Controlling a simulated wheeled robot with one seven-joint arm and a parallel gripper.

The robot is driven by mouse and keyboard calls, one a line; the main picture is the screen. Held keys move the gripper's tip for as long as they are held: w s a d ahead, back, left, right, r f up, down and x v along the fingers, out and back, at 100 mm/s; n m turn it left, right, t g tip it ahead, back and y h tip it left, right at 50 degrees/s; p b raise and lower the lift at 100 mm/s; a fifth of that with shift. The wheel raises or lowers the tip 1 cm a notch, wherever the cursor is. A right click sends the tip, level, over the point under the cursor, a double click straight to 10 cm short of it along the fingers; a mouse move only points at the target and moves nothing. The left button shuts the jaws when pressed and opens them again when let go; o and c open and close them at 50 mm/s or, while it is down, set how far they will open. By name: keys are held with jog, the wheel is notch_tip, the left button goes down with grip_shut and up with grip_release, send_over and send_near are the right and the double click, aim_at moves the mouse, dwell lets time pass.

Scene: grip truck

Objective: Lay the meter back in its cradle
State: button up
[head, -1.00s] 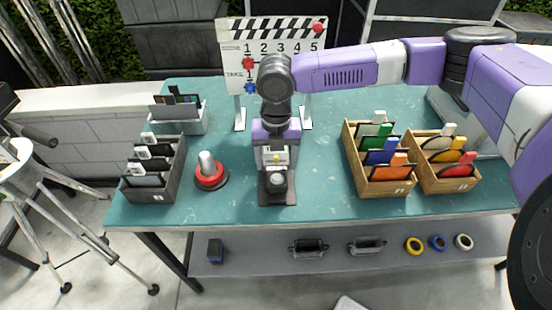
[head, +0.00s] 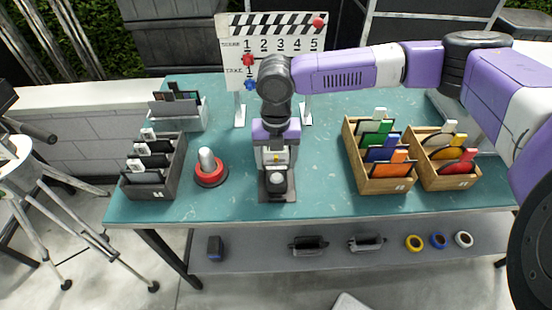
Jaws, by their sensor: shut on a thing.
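My gripper (head: 277,164) points down over the front middle of the teal table and is shut on the meter (head: 277,181). The meter is small and dark, with a pale round dome showing just in front of the fingers. A dark cradle (head: 277,198) lies on the table directly under it, mostly covered by the meter and my gripper. The meter appears to be at or just above the cradle; I cannot tell whether it touches or is fully seated.
A red-ringed stand (head: 210,174) with a grey knob and a dark slotted box (head: 169,186) are on the left. Wooden boxes of coloured cards (head: 387,187) are on the right. A clapperboard (head: 235,62) stands behind. The table (head: 325,190) between is clear.

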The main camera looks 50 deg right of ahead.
aim_at(276, 163)
jog(key=shift+f, duration=0.2)
jog(key=shift+f+b, duration=0.3)
jog(key=shift+f, duration=0.05)
jog(key=shift+f, duration=0.45)
jog(key=o, duration=2)
jog(key=shift+r+b, duration=0.35)
jog(key=shift+r, duration=3.6)
